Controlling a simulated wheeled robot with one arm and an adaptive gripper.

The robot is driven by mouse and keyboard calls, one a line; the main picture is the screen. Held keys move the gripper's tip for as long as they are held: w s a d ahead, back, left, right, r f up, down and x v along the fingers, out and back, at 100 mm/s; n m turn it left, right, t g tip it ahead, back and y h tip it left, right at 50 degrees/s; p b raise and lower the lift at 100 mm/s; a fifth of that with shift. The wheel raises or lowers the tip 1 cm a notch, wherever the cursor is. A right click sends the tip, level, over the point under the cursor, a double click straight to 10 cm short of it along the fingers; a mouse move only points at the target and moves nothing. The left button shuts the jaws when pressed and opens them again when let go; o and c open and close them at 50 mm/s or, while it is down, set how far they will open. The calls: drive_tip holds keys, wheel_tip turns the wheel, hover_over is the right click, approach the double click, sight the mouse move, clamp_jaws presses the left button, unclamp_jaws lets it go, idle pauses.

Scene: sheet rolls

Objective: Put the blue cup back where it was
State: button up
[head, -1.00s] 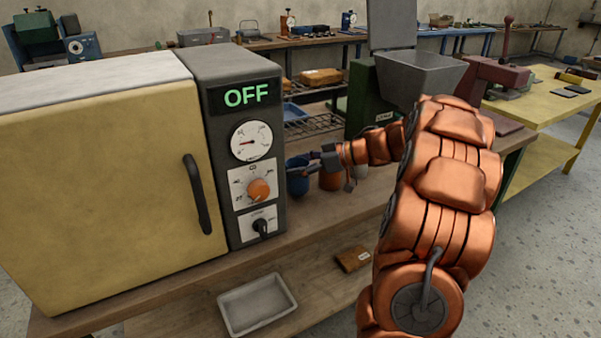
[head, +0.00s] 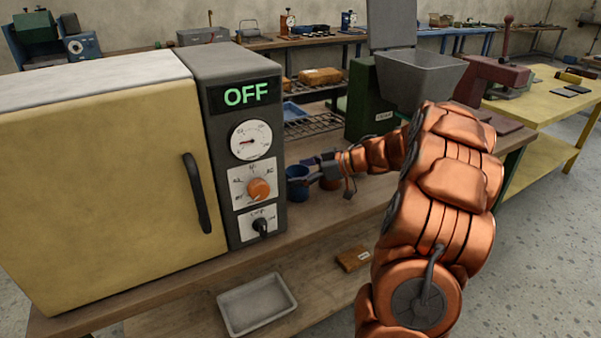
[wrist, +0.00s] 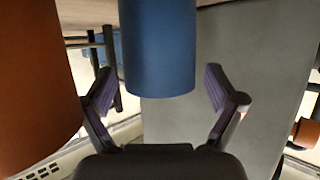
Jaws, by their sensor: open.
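The blue cup (head: 297,184) stands on the wooden bench just right of the oven's control panel. In the wrist view the blue cup (wrist: 158,50) is large at the top centre, in front of the spread fingers. My gripper (head: 314,168) is beside the cup in the head view, partly overlapping it. In the wrist view my gripper (wrist: 160,92) is open, with a finger on each side and clear gaps between fingers and cup. An orange-brown cup (head: 329,183) stands to the right of the blue cup, mostly hidden by my gripper.
The oven (head: 110,170) with its OFF display stands close on the left. A green machine with a grey hopper (head: 418,78) stands behind my arm. A wire rack (head: 315,125) lies behind the cups. A grey tray (head: 257,303) and brown block (head: 353,258) are on the lower shelf.

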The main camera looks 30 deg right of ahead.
drive_tip(key=shift+r, duration=0.1)
drive_tip(key=shift+s+d+r, duration=0.15)
drive_tip(key=v, duration=1.1)
drive_tip(key=shift+s, duration=0.3)
drive_tip(key=shift+d+r, duration=0.1)
drive_tip(key=shift+d, duration=0.05)
idle(0.5)
